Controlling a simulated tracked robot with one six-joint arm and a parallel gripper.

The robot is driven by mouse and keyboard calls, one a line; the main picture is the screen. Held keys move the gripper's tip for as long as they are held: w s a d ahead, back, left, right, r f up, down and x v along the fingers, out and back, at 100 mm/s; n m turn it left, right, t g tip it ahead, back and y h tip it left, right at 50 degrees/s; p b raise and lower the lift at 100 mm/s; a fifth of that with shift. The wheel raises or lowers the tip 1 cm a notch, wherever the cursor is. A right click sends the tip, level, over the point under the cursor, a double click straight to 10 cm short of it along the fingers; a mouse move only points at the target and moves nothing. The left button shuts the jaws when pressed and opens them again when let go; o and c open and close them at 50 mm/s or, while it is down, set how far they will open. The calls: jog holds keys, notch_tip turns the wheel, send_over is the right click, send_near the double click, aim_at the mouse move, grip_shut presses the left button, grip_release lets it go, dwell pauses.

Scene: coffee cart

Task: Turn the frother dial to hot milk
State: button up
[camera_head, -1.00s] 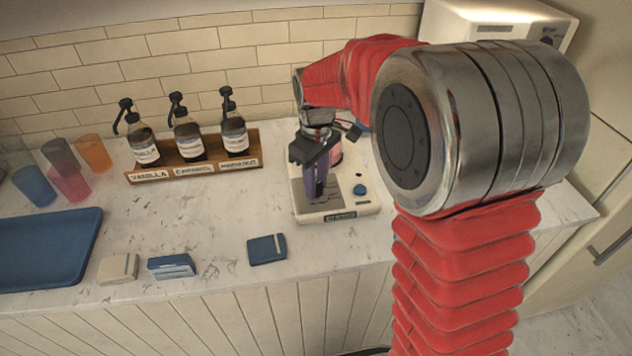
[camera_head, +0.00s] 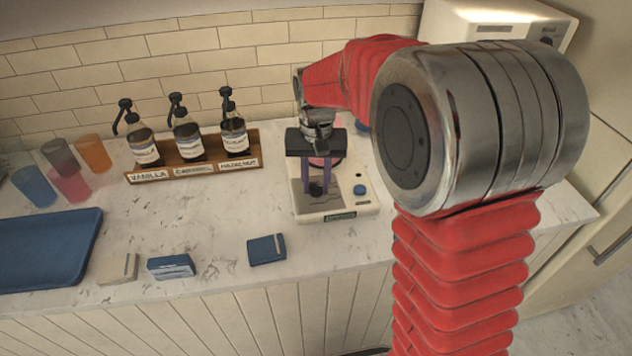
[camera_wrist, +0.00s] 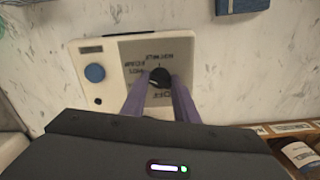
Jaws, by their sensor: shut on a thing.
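The frother (camera_head: 340,212) is a cream machine with a grey top plate, a blue button and a small display on the counter. Its black dial (camera_wrist: 159,77) shows in the wrist view, with printed labels around it that are too blurred to read fully. It shows as a small dark knob in the head view (camera_head: 316,188). My gripper (camera_wrist: 158,84) points down over the plate with its purple fingers on either side of the dial, shut on it. A pink pitcher or cup (camera_head: 325,160) is partly hidden behind the gripper.
A wooden rack (camera_head: 193,167) with three syrup bottles stands left of the frother. Several coloured cups (camera_head: 66,183) and a blue tray (camera_head: 50,248) are further left. Small boxes (camera_head: 266,249) lie near the counter's front edge. Clear counter surrounds the frother's front.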

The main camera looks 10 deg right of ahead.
aim_at(316, 184)
jog(key=m, duration=0.6)
jog(key=shift+r, duration=0.1)
jog(key=m, duration=0.7)
jog(key=shift+m, duration=0.3)
jog(key=o, duration=1)
jog(key=shift+o, duration=0.2)
notch_tip(316, 184, up, 14)
jog(key=shift+f, duration=0.2)
